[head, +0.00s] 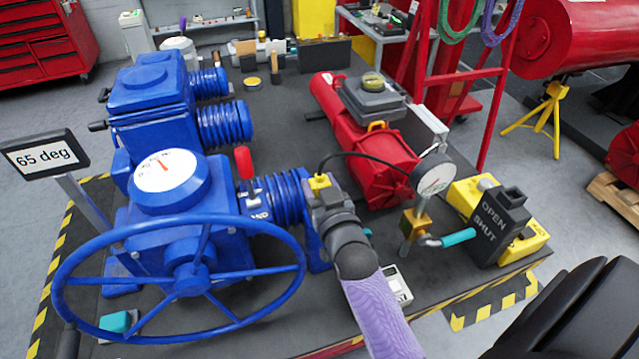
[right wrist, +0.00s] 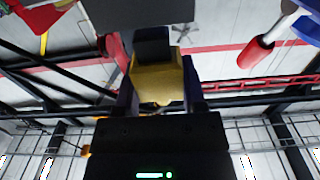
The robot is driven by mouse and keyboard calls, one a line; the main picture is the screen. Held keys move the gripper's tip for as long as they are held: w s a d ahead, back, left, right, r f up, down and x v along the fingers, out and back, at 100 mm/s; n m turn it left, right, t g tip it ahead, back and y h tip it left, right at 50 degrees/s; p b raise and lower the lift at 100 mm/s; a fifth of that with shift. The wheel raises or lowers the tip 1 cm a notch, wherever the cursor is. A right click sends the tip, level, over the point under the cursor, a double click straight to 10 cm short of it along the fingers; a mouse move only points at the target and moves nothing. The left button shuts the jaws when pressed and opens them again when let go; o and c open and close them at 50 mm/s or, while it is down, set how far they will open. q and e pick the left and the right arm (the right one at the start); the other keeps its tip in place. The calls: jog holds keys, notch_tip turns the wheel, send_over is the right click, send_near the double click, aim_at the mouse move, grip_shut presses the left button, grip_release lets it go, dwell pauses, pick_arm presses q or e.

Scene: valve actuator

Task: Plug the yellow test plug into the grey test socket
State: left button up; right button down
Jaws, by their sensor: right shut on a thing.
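The yellow test plug (head: 320,183) is between the fingers of my right gripper (head: 328,196), beside the right end of the blue ribbed cylinder. A black cable arches from it toward the pressure gauge (head: 434,177). In the right wrist view my right gripper (right wrist: 158,98) is shut on the yellow plug (right wrist: 157,82), with a dark part above it. I cannot make out the grey test socket for certain; the gripper may hide it. My left gripper is not in view.
A blue valve actuator with a big handwheel (head: 190,285) and red lever (head: 244,162) stands on the left. A red actuator (head: 385,165) lies behind. An OPEN/SHUT box (head: 498,228) and teal-handled valve (head: 458,237) stand right. A small meter (head: 398,285) lies on the bench.

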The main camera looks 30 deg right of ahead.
jog(key=shift+p, duration=0.55)
dwell(1.0)
jog(key=shift+f+b, duration=1.05)
jog(key=shift+f, duration=0.4)
jog(key=shift+c, duration=0.4)
grip_release()
jog(key=v, duration=1)
jog(key=shift+p, duration=0.3)
